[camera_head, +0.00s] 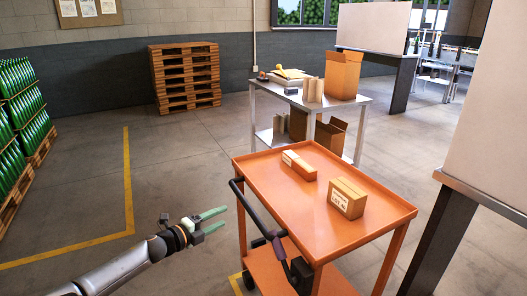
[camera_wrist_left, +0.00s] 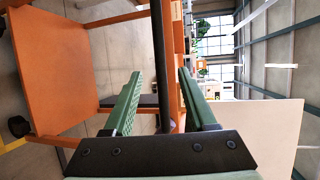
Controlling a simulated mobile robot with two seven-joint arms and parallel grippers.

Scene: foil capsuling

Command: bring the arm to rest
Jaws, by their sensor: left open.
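My left arm comes in from the lower left in the head view. Its gripper (camera_head: 213,219) has green fingers that are apart, with nothing between them. It is in the air just left of the orange cart (camera_head: 330,226), near the cart's dark handle (camera_head: 243,205). In the left wrist view the two green fingers (camera_wrist_left: 158,105) stand apart, with the cart's dark handle bar (camera_wrist_left: 159,60) showing beyond them. I cannot tell whether a finger touches the handle. My right gripper is not in view.
Two small boxes, one long (camera_head: 300,166) and one labelled (camera_head: 347,197), rest on the cart top. A grey table (camera_head: 268,90) with cartons stands behind. Pallets (camera_head: 184,78) and green bottles (camera_head: 20,95) stand farther back.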

